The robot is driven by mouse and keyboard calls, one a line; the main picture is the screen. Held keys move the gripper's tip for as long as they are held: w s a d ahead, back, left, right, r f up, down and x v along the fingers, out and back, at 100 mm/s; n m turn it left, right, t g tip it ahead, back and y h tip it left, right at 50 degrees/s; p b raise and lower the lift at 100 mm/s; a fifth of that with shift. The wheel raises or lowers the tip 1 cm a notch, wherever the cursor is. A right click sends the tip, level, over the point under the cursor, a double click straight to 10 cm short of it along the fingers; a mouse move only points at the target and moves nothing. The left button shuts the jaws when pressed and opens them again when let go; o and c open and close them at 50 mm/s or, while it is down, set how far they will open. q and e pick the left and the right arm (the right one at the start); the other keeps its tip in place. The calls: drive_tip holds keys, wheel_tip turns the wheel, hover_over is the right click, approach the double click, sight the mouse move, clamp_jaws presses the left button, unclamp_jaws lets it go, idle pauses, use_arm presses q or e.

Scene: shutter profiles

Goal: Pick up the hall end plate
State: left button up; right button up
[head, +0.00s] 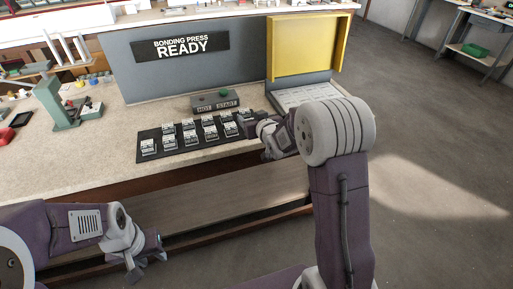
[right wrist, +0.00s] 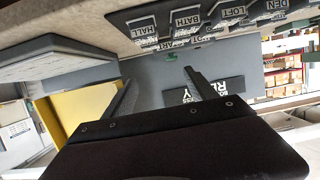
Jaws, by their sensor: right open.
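The hall end plate (right wrist: 144,38), a small light piece with a dark HALL label, lies on a dark mat near the top of the right wrist view. Similar plates lie on this mat (head: 142,158) in the head view, where their labels are too small to read. My right gripper (right wrist: 160,88) is open and empty, its two fingers apart. In the head view my right gripper (head: 262,136) is at the right end of the mat, partly hidden by my own arm. My left gripper (head: 146,262) is low in front of the bench, away from the plates; its jaw opening is unclear.
The BATH plate (right wrist: 186,20) is beside the hall plate. A button box (head: 215,101) stands behind the mat. The bonding press with its yellow cover (head: 305,45) stands to the right. A green fixture (head: 65,105) is at left. The bench front (head: 80,165) is clear.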

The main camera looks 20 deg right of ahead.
drive_tip(key=shift+m+g, duration=0.3)
drive_tip(key=shift+g, duration=0.1)
drive_tip(key=f, duration=0.2)
drive_tip(key=d+f+b, duration=0.1)
drive_tip(key=d+f, duration=0.1)
drive_tip(key=f, duration=0.1)
drive_tip(key=shift+f, duration=0.35)
drive_tip(key=shift+w+d+f, duration=0.1)
drive_tip(key=shift+w+d, duration=0.1)
drive_tip(key=shift+w, duration=0.05)
drive_tip(key=shift+w+a, duration=0.15)
drive_tip(key=x, duration=0.3)
drive_tip(key=shift+a, duration=0.2)
drive_tip(key=shift+w+d, duration=0.1)
drive_tip(key=shift+w, duration=0.05)
drive_tip(key=x, duration=0.5)
drive_tip(key=shift+f, duration=0.1)
drive_tip(key=c, duration=1.4)
